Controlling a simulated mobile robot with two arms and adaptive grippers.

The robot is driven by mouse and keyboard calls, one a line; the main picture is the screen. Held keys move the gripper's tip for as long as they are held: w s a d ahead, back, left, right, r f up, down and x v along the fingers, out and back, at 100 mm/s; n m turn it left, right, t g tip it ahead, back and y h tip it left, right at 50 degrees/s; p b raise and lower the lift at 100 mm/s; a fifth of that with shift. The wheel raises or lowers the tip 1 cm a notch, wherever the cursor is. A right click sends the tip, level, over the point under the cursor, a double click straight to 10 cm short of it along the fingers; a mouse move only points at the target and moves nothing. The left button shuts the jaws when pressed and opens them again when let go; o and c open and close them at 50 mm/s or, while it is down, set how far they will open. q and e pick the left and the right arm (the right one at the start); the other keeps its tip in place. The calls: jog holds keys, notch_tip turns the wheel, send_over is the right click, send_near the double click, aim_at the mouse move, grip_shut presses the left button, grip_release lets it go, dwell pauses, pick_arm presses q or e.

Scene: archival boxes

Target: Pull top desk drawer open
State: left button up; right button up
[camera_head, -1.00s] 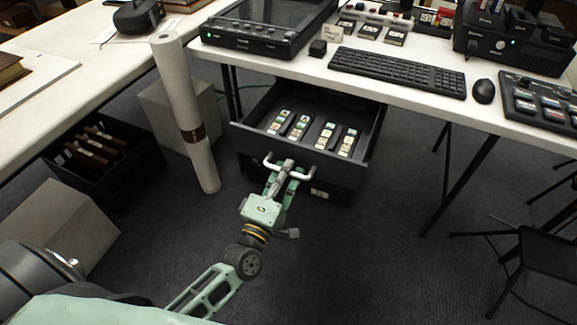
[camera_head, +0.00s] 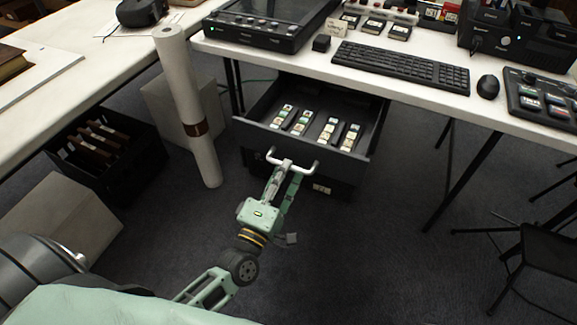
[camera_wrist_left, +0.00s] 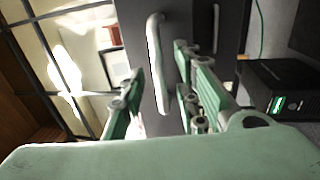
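The top desk drawer (camera_head: 250,132) is pulled out from under the white desk, showing its inside with several small labelled items in rows. Its pale bar handle (camera_head: 306,168) is on the dark front, and the handle also shows in the left wrist view (camera_wrist_left: 155,50). My left gripper (camera_head: 283,174) is right at the handle, in front of the drawer. In the left wrist view its two green fingers (camera_wrist_left: 158,98) are spread apart with the handle between them, and a gap shows beside it. It looks open and not clamped. My right gripper is not in view.
A lower drawer unit (camera_head: 335,190) is below the open drawer. A white rolled tube (camera_head: 187,100) stands left of it. A black crate (camera_head: 135,150) and pale boxes (camera_head: 62,220) are on the floor at left. A black chair (camera_head: 545,265) is at right. The floor between is clear.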

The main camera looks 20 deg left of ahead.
pick_arm(q)
jog(key=s+f, duration=0.1)
jog(key=s, duration=0.8)
jog(key=shift+s+a+f, duration=0.15)
jog(key=shift+f, duration=0.2)
